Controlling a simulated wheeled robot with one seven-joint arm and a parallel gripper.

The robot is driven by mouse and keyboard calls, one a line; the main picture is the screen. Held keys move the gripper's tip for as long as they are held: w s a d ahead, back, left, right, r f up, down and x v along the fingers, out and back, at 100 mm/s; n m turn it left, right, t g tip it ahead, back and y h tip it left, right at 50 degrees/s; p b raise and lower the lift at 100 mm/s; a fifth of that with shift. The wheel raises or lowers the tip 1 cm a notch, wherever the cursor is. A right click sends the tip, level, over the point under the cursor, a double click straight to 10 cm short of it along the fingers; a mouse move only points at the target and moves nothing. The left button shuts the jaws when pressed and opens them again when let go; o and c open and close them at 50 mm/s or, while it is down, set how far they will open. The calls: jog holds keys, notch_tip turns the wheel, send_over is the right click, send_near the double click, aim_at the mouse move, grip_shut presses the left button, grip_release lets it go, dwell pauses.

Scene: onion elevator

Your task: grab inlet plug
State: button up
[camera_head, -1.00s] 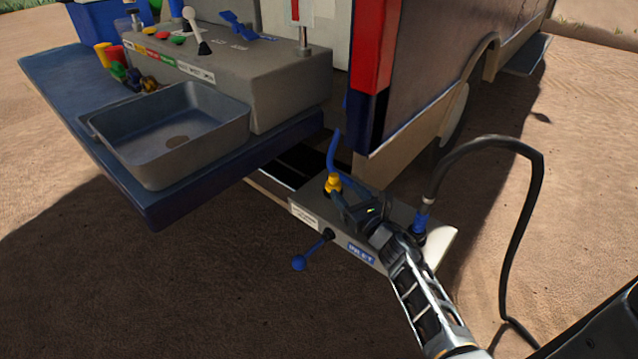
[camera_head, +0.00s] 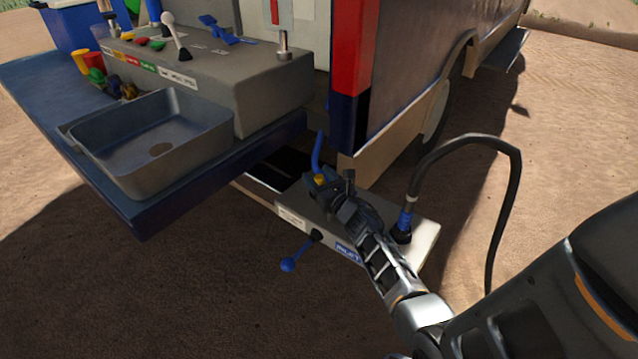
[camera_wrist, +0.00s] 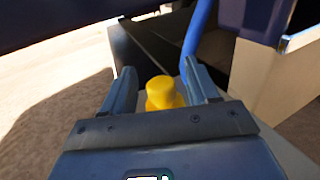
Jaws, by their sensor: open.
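The yellow plug (camera_head: 320,180) stands on the grey box with the INLET label (camera_head: 424,236), near its left back corner. A blue hose (camera_head: 318,152) rises just behind it. My gripper (camera_head: 316,184) is at the plug and hides much of it in the head view. In the wrist view the yellow plug (camera_wrist: 162,94) shows between the two spread fingers of my gripper (camera_wrist: 162,84). The plug's lower part is hidden by my gripper body. I see no clear contact between fingers and plug.
A blue-knobbed lever (camera_head: 289,264) sticks out in front. The sink (camera_head: 150,145) and blue shelf (camera_head: 140,222) are to the left, and the vehicle wall (camera_head: 405,75) is behind.

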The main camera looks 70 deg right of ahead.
jog(key=c, duration=1)
jog(key=shift+r, duration=0.1)
